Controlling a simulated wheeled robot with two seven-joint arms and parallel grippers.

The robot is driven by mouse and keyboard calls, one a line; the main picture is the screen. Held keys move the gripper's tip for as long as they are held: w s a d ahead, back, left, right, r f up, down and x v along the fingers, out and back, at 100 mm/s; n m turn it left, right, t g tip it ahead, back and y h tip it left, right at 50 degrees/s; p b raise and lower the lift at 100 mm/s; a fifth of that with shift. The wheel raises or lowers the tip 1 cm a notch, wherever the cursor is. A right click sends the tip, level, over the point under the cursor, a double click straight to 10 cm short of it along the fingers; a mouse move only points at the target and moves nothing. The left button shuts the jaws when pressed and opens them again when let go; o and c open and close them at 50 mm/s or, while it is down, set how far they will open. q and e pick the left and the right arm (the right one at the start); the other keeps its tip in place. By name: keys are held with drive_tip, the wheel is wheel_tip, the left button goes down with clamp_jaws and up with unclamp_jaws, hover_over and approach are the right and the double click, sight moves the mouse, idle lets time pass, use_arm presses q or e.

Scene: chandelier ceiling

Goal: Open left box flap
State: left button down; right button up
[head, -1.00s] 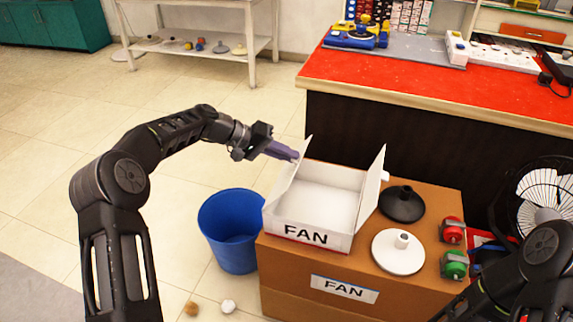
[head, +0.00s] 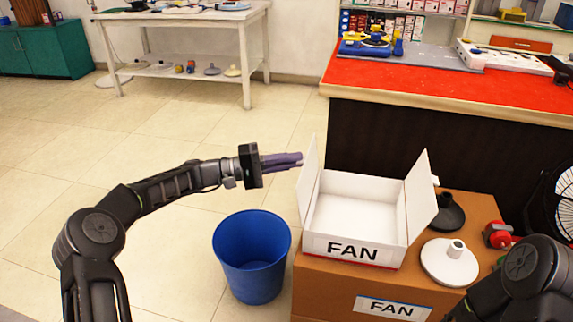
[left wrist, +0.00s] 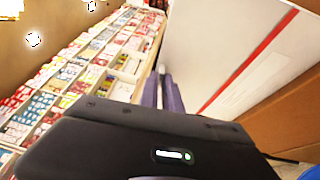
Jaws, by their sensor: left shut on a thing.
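The white open box (head: 352,249) marked FAN stands on a brown carton (head: 335,285). Its left flap (head: 311,180) stands nearly upright. Its right flap (head: 420,196) leans outward. In the left wrist view the fingers (left wrist: 163,92) lie alongside a white panel with a red stripe, the left flap (left wrist: 215,50). My right gripper is out of view.
A blue bin (head: 251,262) stands on the floor left of the carton. A white disc (head: 448,268) and a black disc (head: 449,214) lie right of the box. A red-topped counter (head: 440,92) stands behind. A fan is at the far right. Floor on the left is clear.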

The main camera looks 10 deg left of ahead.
use_arm(q)
drive_tip(key=shift+a+f, duration=0.25)
drive_tip(key=shift+f, duration=0.1)
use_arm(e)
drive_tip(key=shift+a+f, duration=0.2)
use_arm(q)
drive_tip(key=shift+f, duration=0.1)
drive_tip(key=c, duration=1.6)
unclamp_jaws()
drive_tip(key=shift+o, duration=0.2)
drive_tip(key=p+v, duration=0.1)
drive_tip(key=v, duration=0.6)
drive_tip(key=shift+s+a, duration=0.15)
drive_tip(key=shift+a, duration=0.25)
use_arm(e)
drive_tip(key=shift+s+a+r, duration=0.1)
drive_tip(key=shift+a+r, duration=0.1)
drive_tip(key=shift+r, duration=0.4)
